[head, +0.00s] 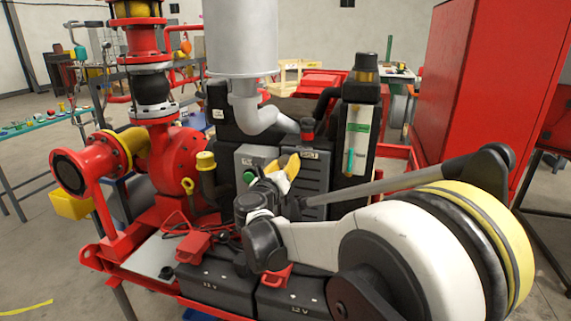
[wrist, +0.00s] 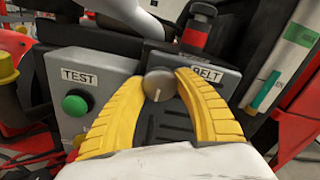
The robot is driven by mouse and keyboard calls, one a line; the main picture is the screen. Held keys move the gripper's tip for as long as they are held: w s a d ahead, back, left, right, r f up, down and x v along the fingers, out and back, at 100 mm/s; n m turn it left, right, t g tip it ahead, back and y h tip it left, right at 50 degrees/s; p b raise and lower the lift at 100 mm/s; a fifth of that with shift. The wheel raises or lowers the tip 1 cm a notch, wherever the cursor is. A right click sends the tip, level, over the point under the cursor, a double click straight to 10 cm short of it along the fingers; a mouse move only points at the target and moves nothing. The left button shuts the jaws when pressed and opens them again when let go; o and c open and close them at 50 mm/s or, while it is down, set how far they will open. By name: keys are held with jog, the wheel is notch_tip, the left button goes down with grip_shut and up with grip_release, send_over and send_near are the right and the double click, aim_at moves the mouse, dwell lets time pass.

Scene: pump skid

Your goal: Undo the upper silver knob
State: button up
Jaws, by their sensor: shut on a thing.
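The silver knob (wrist: 159,84) sits at the top of the dark grey BELT cover (wrist: 227,88), with a pale mark on its face pointing down. My gripper (wrist: 160,79) has its two yellow fingers shut on the knob, one on each side. In the head view my gripper (head: 287,165) is at the upper left of the BELT cover (head: 318,172), and it hides the knob. I see no second knob; the lower part of the cover is mostly behind my fingers and wrist.
Left of the cover is a grey TEST box (wrist: 72,80) with a green button (wrist: 75,105). A red-and-black cap (wrist: 195,36) stands just above the cover. A sight gauge (head: 357,140) rises on the right. Black batteries (head: 215,285) sit in front, below.

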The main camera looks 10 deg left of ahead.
jog(key=m+p, duration=0.1)
jog(key=m, duration=0.4)
jog(key=m+p, duration=0.1)
jog(key=m, duration=0.3)
jog(key=shift+m, duration=0.4)
jog(key=m, duration=0.4)
jog(key=shift+m, duration=0.3)
jog(key=m+p, duration=0.1)
jog(key=m, duration=0.3)
jog(key=shift+a+m, duration=0.1)
jog(key=shift+m, duration=0.2)
jog(key=m, duration=0.8)
jog(key=shift+r, duration=0.1)
jog(key=m, duration=0.4)
jog(key=shift+m+p, duration=0.3)
jog(key=shift+p, duration=0.05)
jog(key=shift+r+m, duration=0.1)
jog(key=shift+m, duration=1.8)
